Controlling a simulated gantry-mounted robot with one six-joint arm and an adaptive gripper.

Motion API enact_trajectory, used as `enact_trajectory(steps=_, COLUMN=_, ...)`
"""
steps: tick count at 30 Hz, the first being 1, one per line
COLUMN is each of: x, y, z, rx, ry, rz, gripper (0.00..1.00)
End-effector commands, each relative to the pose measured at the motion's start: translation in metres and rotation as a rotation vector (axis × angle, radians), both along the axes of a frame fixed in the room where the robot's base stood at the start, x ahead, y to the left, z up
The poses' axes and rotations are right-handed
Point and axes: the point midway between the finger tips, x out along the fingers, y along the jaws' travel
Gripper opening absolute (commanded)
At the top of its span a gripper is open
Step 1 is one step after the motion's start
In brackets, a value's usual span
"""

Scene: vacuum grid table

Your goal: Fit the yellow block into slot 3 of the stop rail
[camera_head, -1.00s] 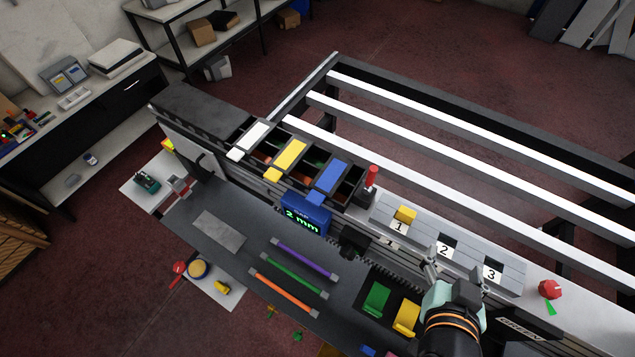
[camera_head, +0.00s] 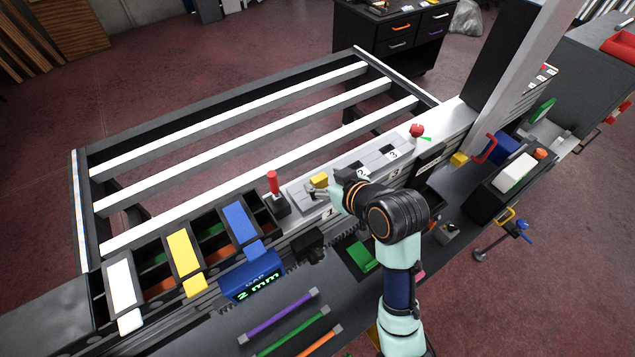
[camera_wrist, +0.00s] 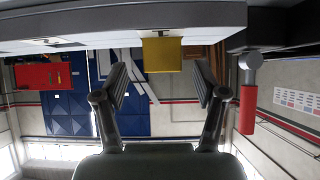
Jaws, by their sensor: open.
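The yellow block (camera_head: 319,180) sits at slot 1 of the pale grey stop rail (camera_head: 345,168), its top standing above the surface. Slot 3 (camera_head: 388,150) is a dark, empty opening farther right along the rail. My gripper (camera_head: 313,192) is beside the block at the slot 1 end. In the wrist view the block (camera_wrist: 161,54) shows ahead, between the two spread fingers of my gripper (camera_wrist: 160,78). The fingers stand apart from it on both sides, and nothing is held. My wrist hides part of the rail near slot 2 in the head view.
Bins with white, yellow and blue tabs (camera_head: 185,258) lie left. A blue gap display (camera_head: 252,278) reads 2 mm. A slatted frame (camera_head: 240,150) lies behind.

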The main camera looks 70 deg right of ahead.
Motion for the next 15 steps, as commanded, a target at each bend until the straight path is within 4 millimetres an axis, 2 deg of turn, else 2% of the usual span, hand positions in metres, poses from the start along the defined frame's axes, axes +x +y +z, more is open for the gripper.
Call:
enact_trajectory(steps=5, x=0.018, y=-0.011, z=-0.014, rx=0.002, ry=0.001, rz=0.000, gripper=0.71)
enact_trajectory(steps=12, x=0.020, y=-0.012, z=-0.016, rx=0.000, ry=0.000, rz=0.000, gripper=0.71)
enact_trajectory(steps=15, x=0.020, y=-0.012, z=-0.016, rx=0.000, ry=0.000, rz=0.000, gripper=0.54)
